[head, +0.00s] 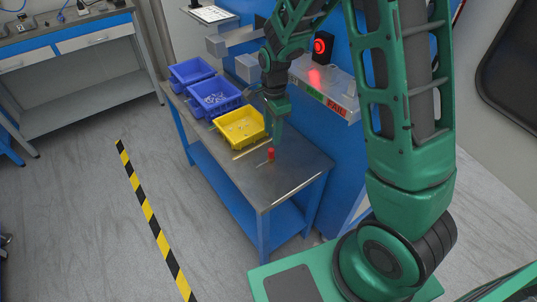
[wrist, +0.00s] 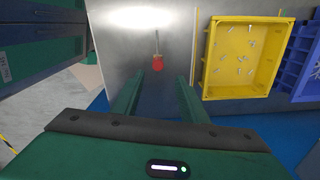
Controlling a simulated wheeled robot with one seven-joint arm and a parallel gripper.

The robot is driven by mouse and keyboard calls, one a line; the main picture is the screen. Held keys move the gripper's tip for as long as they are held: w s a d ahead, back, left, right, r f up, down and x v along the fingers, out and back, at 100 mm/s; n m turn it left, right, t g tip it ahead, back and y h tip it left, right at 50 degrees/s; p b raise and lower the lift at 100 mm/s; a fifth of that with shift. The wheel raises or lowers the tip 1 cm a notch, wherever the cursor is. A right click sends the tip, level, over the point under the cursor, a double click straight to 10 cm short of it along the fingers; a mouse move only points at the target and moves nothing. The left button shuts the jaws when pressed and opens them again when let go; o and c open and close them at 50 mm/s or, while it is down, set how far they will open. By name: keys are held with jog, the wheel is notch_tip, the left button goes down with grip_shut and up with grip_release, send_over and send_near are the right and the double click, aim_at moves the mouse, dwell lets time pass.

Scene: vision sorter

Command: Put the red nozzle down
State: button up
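The red nozzle (head: 271,154) is on the metal top of the workbench (head: 293,172), near the yellow bin. In the wrist view the nozzle (wrist: 158,63) lies just beyond my fingertips, midway between their lines, with a thin dark streak running up from it; I cannot tell if that is a stem or a shadow. My gripper (head: 277,131) is low over the bench, just above the nozzle. Its two fingers (wrist: 158,82) are wide apart, with visible space between each and the nozzle. Nothing is held.
A yellow bin (head: 249,145) with small parts stands beside the nozzle, and two blue bins (head: 217,114) (head: 190,84) stand farther back. A shelf with coloured labels (head: 331,104) and a red-lit device (head: 321,46) are at the right. The bench's near end is clear.

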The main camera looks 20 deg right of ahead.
aim_at(271, 149)
jog(key=shift+w+m, duration=0.15)
jog(key=shift+m, duration=0.25)
jog(key=shift+f, duration=0.15)
notch_tip(271, 149, down, 5)
jog(key=shift+w+f, duration=0.1)
jog(key=shift+f, duration=0.1)
jog(key=shift+s+a+f, duration=0.1)
jog(key=shift+s+f, duration=0.05)
jog(key=shift+f, duration=1.15)
jog(key=shift+s+a+f, duration=0.1)
jog(key=shift+f, duration=1.15)
grip_shut()
